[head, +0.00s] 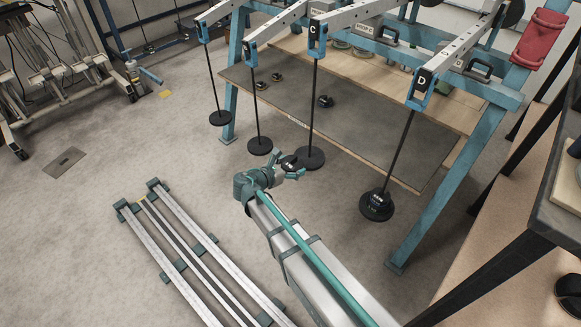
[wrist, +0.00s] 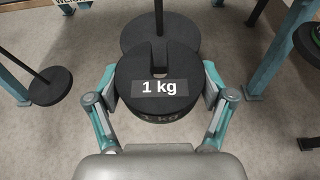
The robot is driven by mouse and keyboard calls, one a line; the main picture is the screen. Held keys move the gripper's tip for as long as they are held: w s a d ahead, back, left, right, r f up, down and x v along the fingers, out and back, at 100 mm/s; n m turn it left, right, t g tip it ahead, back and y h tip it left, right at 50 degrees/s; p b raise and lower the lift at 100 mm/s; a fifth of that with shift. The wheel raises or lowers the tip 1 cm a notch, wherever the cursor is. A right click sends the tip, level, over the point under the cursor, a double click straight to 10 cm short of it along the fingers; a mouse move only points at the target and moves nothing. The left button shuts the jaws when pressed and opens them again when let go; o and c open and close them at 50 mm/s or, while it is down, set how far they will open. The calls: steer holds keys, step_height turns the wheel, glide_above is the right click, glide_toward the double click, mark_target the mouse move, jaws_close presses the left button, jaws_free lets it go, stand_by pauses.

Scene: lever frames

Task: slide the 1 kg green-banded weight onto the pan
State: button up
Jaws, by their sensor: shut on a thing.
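The round black pan (wrist: 132,38) lies just beyond, partly hidden by the weight. In the head view my gripper (head: 291,168) and the small dark weight (head: 288,161) are just left of the pan on rod C (head: 313,160). Rod C appears to stand outside the slot. I cannot tell the height gap.
Pan (head: 259,146) hangs to the left and a loaded pan (head: 376,206) on rod D hangs to the right. A blue frame leg (head: 425,215) stands further right. Loose weights (head: 326,101) lie on the board behind. Rails (head: 190,245) lie on the floor at left.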

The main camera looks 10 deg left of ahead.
mark_target(309, 154)
steer(key=shift+w+d+r+b, duration=0.1)
steer(key=shift+w+d+b, duration=0.2)
steer(key=shift+w+d, duration=0.4)
steer(key=shift+w+d+b, duration=0.3)
steer(key=shift+w+d, duration=0.15)
steer(key=shift+w, duration=0.4)
steer(key=shift+w+d+p, duration=0.15)
steer(key=shift+w+p, duration=0.05)
steer(key=shift+p, duration=0.3)
steer(key=shift+w+d+p, duration=0.4)
steer(key=shift+w+d, duration=0.3)
steer(key=shift+w, duration=0.3)
steer(key=shift+w+d+p, duration=0.4)
steer(key=shift+w+d, duration=0.3)
steer(key=shift+w, duration=0.25)
stand_by(0.9)
steer(key=shift+f, duration=0.4)
stand_by(1.0)
steer(key=o, duration=1.6)
steer(key=shift+o, duration=0.5)
steer(key=shift+f, duration=0.1)
